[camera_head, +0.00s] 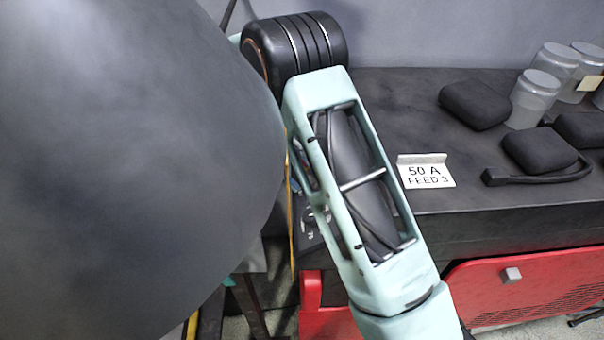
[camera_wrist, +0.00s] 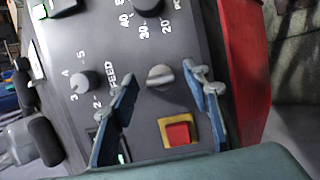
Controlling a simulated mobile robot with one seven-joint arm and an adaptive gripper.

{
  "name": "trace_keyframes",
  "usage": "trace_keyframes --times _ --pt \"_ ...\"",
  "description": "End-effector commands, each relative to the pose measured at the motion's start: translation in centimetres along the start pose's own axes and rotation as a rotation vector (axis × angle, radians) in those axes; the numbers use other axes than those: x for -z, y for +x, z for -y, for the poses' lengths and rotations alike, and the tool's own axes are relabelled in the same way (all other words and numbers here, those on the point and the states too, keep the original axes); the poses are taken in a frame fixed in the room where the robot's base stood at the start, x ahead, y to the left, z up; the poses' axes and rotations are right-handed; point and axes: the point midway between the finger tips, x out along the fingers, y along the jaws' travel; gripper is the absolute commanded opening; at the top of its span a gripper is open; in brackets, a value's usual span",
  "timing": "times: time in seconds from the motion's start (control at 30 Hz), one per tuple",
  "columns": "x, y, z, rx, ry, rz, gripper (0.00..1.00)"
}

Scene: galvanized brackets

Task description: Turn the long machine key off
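In the wrist view a dark control panel (camera_wrist: 140,105) fills the middle. A grey turn key or knob (camera_wrist: 160,77), which looks like the machine key, stands on it with its handle lying roughly crosswise in the picture. My gripper (camera_wrist: 163,76) has its two blue fingers spread, one on each side of the key, with visible gaps on both sides. Whether the fingertips are level with the key's handle is hard to tell. In the head view my arm and a large dark shape hide the key and gripper.
A red push button (camera_wrist: 178,133) on a yellow square sits just below the key. Numbered dials, including a speed knob (camera_wrist: 84,82), lie left and above. A red panel (camera_wrist: 243,70) borders the right. The head view shows a bench (camera_head: 400,95) with a label (camera_head: 426,171) and jars (camera_head: 533,98).

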Motion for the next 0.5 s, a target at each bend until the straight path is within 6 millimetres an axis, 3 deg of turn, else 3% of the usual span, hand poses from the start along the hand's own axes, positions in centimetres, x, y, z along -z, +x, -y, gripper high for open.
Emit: trace_keyframes --times 0.27,0.5 --pt "0.0 -0.3 0.0 0.000 0.001 0.000 0.43" --pt "0.1 -3.5 0.1 0.001 0.002 -0.003 0.43"
